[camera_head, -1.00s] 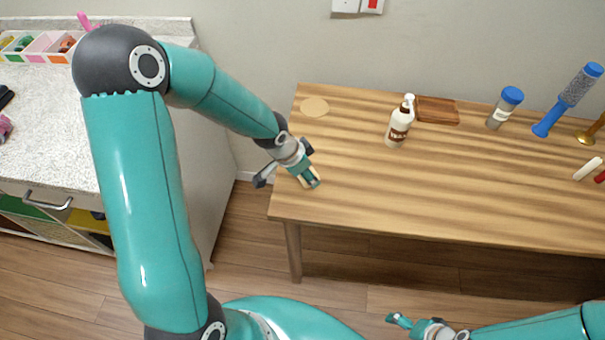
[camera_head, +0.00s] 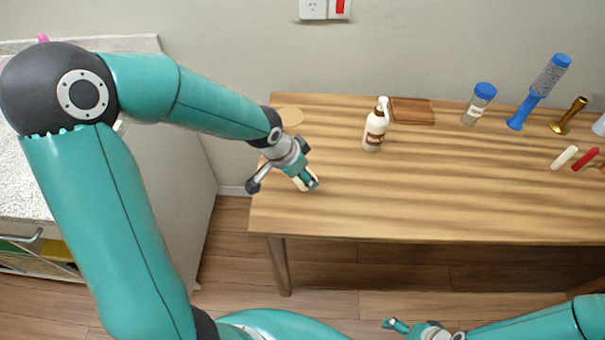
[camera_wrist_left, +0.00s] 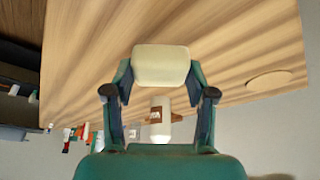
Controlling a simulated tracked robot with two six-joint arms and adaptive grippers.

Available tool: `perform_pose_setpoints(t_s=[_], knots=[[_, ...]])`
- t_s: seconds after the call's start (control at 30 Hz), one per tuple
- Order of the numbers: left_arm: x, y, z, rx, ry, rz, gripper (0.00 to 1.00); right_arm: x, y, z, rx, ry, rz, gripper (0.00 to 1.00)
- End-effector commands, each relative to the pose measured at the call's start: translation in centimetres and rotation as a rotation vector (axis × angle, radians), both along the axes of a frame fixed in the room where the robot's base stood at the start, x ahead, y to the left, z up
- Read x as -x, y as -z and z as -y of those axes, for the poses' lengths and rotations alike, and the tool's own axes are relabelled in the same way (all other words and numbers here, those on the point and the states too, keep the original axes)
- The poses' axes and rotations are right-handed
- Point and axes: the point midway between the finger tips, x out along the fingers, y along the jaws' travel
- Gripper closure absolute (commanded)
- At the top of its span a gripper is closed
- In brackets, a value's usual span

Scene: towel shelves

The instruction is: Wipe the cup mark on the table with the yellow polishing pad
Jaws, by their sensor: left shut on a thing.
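My left gripper (camera_head: 309,181) is shut on a cream-yellow pad (camera_head: 301,184), over the left part of the wooden table (camera_head: 400,200). The left wrist view shows the pad (camera_wrist_left: 161,66) gripped between both fingers. Whether its underside touches the table is hidden. A pale tan round mark (camera_head: 291,116) lies at the table's back left corner, partly behind my left wrist. It shows whole in the left wrist view (camera_wrist_left: 270,81), apart from the pad. My right gripper (camera_head: 398,326) is low at the bottom of the head view, away from the table; its opening is unclear.
A white pump bottle (camera_head: 375,126) stands right of my left gripper, before a brown wooden board (camera_head: 412,111). The table's middle front is clear.

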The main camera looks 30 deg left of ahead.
Motion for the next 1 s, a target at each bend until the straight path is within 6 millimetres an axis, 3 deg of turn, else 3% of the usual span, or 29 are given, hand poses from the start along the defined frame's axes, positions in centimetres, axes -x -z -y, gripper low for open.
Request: perform_pose_setpoints(t_s=[0.33,1.0], knots=[[-0.3,-3.2,0.5,0.000,0.012,0.002,0.95,0.0,-2.5,0.0,0.000,0.000,0.000,0.15],[-0.5,-3.2,0.7,0.000,0.011,-0.001,0.95,0.0,-2.5,0.0,0.000,0.000,0.000,0.15]])
